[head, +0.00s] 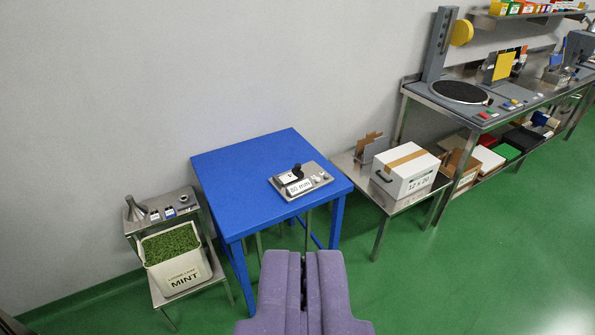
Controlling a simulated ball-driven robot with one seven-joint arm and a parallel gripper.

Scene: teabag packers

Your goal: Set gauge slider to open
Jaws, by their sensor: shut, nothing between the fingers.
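The gauge (303,183) is a small grey metal block with a plate reading "50 mm". It lies on the blue table (230,180), toward the table's right side. A black upright knob (297,170) stands on the gauge and looks like its slider. Which position the slider is in is too small to tell. My gripper (304,262) is purple, at the bottom middle of the view. Its fingers are together and empty. It is in front of the table's near edge, apart from the gauge.
Left of the table, a steel stand holds a tub of green leaves (177,265) marked "MINT". Right of it, a white carton (406,172) sits on a low steel table. A long steel bench (470,118) runs along the back right. The green floor (480,270) at right is clear.

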